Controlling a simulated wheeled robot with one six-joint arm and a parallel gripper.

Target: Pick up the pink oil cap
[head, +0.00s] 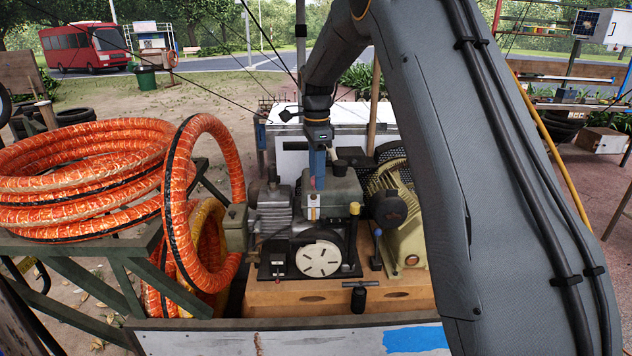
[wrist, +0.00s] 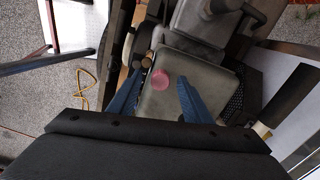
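The pink oil cap (wrist: 160,80) is a small round knob on top of a grey metal housing (wrist: 165,102) in the wrist view. My gripper (wrist: 161,79) is open, with one blue finger on each side of the cap and a gap on both sides. I cannot tell how far the fingertips are above the cap. In the head view my gripper (head: 317,178) points down at the top of the grey compressor block (head: 345,189). The cap cannot be made out clearly there.
A finned grey cylinder (head: 273,212) stands left of the block, and a cream motor (head: 402,215) stands right of it. Orange hose coils (head: 85,165) lie at the left. A wooden base (head: 290,296) carries the machine.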

